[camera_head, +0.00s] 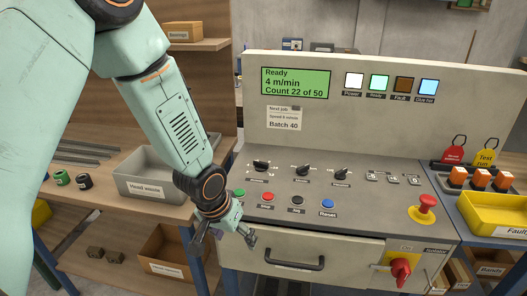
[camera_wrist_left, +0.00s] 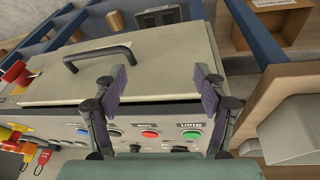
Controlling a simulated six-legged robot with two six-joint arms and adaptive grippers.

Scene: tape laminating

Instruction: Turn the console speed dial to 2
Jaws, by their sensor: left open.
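The console (camera_head: 400,215) has a row of three black dials: a left one (camera_head: 262,165), a middle one (camera_head: 303,169) and a right one (camera_head: 341,173). Their labels are too small to read, so I cannot tell which is the speed dial. The green display (camera_head: 295,83) reads Ready, 4 m/min, Count 22 of 50. My left gripper (camera_head: 226,237) is open and empty at the console's front left edge, below and left of the dials. In the left wrist view its fingers (camera_wrist_left: 160,78) are apart, with the console's front and buttons behind. My right gripper is not in view.
Green (camera_head: 239,192), red (camera_head: 267,197), black (camera_head: 297,200) and blue (camera_head: 327,203) buttons sit in front of the dials. A red emergency button (camera_head: 426,203) is at the right. A drawer handle (camera_head: 294,262) projects below. A grey bin (camera_head: 150,178) stands left.

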